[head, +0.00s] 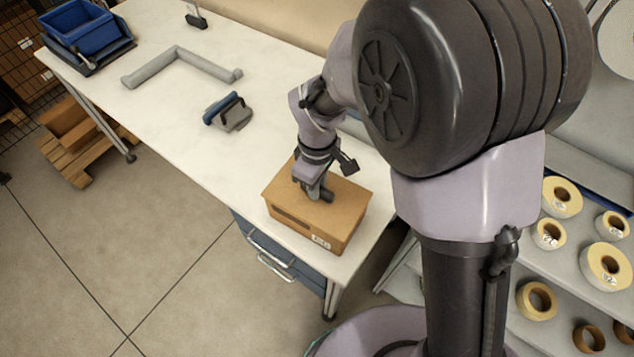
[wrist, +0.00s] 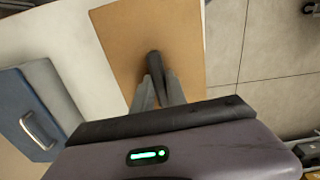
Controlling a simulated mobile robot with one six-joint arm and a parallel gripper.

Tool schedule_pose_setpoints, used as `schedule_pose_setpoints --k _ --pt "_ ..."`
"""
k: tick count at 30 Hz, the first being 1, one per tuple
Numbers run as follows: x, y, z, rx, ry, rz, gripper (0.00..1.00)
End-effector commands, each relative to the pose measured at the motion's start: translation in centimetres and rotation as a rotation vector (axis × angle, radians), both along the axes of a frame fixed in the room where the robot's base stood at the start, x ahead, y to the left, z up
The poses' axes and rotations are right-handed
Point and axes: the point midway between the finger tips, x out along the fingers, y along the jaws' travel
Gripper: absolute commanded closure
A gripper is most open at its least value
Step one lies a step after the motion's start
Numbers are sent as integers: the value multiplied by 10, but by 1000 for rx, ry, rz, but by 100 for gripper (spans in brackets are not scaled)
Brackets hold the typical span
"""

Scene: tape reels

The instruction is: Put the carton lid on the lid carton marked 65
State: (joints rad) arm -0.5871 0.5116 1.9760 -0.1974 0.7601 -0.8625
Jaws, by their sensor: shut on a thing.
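The brown carton (head: 290,221) stands at the near right corner of the white table in the head view. A small white label with dark marks is low on its front; I cannot read the number. The flat brown carton lid (head: 347,203) lies over the carton's top, roughly lined up with its edges; I cannot tell whether it is fully seated. My gripper (head: 316,194) points down at the lid's middle. In the wrist view my gripper (wrist: 158,88) is shut on the dark handle of the lid (wrist: 120,45). The carton's inside is hidden.
A blue-and-grey handled item (head: 229,112), a grey L-shaped bar (head: 180,62) and blue bins (head: 78,30) stand farther along the table (head: 165,110). Several tape reels (head: 605,267) fill the shelves at right. Blue drawers (head: 268,252) sit below the carton.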

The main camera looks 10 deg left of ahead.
Motion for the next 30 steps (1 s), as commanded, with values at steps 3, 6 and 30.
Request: schedule_pose_setpoints --k 3,6,30 --pt "0 0 1 0 0 0 100" --pt "0 0 1 0 0 0 73" --pt "1 1 112 3 -4 -1 57"
